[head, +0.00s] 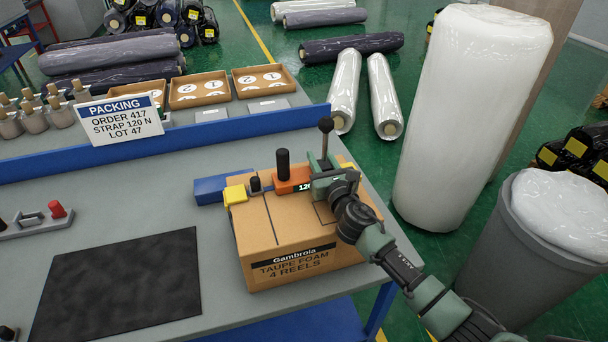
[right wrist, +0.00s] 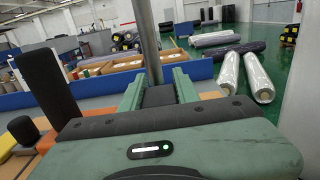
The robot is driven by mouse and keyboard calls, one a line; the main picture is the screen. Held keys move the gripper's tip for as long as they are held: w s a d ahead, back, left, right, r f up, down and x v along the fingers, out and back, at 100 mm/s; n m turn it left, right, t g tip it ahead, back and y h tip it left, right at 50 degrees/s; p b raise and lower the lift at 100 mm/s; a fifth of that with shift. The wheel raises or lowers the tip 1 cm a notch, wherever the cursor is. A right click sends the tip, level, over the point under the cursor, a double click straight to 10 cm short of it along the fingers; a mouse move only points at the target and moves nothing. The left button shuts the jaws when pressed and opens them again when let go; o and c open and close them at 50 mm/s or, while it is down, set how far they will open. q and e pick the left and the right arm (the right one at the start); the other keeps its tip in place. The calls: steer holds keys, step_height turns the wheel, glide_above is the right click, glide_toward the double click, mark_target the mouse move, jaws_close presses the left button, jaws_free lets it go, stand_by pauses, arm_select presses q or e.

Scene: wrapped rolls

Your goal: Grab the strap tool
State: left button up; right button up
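The strap tool (head: 292,181) sits on top of a taped cardboard box (head: 290,248) on the bench. It has an orange body with a "120" display, a black upright grip (head: 283,164) and a grey lever with a dark ball knob (head: 326,125). My right gripper (head: 322,165) is at the tool's right end, level with the lever. In the right wrist view the lever post (right wrist: 146,45) rises between the green fingers (right wrist: 159,80), which stand apart. Finger contact with the post is not clear. The gripper hides the tool's right end. My left gripper is out of view.
A black mat (head: 118,280) lies at the bench's front left. A tall white wrapped roll (head: 470,110) and a grey bin (head: 530,260) stand right of the bench. The bench between mat and box is clear.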

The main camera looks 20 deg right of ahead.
jaws_close()
stand_by(0.9)
steer(key=shift+w+r, duration=0.1)
steer(key=shift+r, duration=0.05)
